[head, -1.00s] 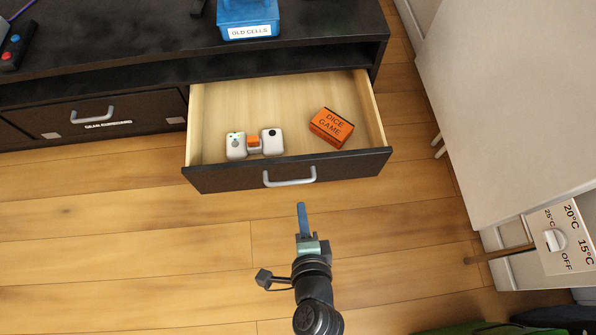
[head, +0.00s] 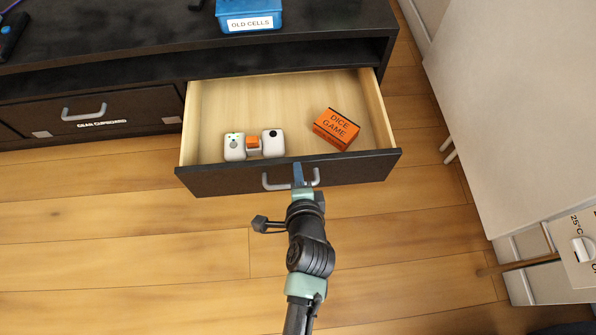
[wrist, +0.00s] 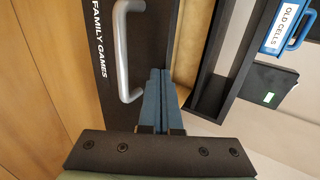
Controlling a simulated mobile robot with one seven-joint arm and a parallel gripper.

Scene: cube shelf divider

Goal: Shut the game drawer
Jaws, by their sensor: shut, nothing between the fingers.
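The game drawer (head: 220,181) is pulled out of the black cabinet, with a dark front and a pale wood inside. Its grey bar handle (head: 277,184) is on the front; in the wrist view the handle (wrist: 121,50) is beside the label FAMILY GAMES (wrist: 98,40). An orange DICE GAME box (head: 337,129) and small white and orange items (head: 253,145) lie inside. My gripper (head: 298,172), with blue fingers, is shut and empty at the drawer front, by the right end of the handle. In the wrist view the fingers (wrist: 157,95) are next to the handle; contact is unclear.
The black cabinet (head: 120,60) has a closed drawer front labelled as a gear cupboard (head: 150,108) at left. A blue OLD CELLS bin (head: 249,15) stands on top. A white unit (head: 520,110) is at right. The wood floor in front is clear.

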